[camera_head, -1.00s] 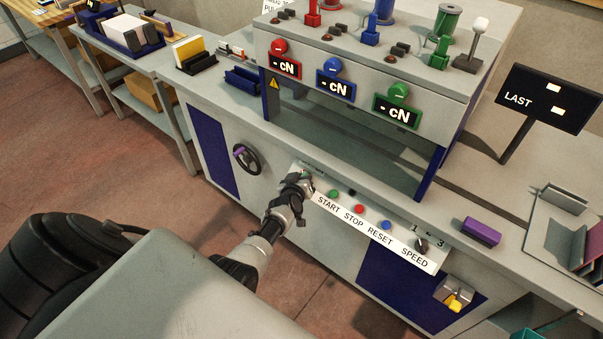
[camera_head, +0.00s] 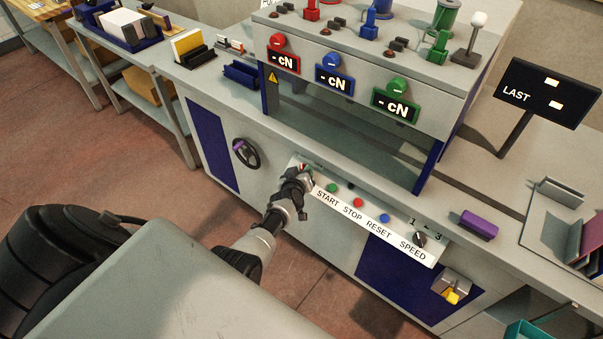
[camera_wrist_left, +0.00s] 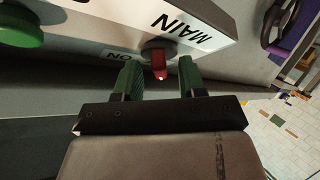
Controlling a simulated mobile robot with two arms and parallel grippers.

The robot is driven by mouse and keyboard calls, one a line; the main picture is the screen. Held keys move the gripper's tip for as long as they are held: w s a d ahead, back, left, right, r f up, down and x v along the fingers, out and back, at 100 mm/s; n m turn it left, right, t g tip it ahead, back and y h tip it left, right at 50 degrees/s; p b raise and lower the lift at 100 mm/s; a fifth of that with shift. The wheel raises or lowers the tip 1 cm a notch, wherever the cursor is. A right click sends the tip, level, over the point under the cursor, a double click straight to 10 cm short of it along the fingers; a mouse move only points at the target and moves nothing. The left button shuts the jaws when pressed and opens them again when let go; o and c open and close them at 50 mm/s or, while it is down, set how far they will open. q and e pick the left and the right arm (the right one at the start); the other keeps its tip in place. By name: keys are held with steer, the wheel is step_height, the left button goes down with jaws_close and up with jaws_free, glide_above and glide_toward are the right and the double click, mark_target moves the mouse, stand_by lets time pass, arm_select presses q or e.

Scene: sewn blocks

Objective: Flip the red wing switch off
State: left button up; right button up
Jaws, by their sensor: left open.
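The red wing switch (camera_wrist_left: 159,60) shows in the left wrist view on a dark round base, under the word MAIN and beside a label reading ON that appears upside down. My left gripper (camera_wrist_left: 159,77) is open, with one green-padded finger on each side of the switch's line. The fingertips are close to the wing; I cannot tell whether they touch it. In the head view my left gripper (camera_head: 303,175) is at the left end of the sloped button panel (camera_head: 340,211) and mostly hides the switch. My right gripper is not in view.
Right of the gripper are a green button (camera_head: 333,188), a red button (camera_head: 357,203), a blue button (camera_head: 384,218) and a speed knob (camera_head: 420,239). A handwheel (camera_head: 246,153) is on the cabinet front at left. The raised machine housing (camera_head: 350,60) stands above the panel.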

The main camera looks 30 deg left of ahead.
arm_select(q)
steer(key=shift+s+d+r, duration=0.1)
steer(key=shift+s+r, duration=0.05)
steer(key=p+v, duration=0.3)
steer(key=v, duration=0.7)
steer(key=shift+s+p, duration=0.25)
steer(key=shift+p, duration=0.05)
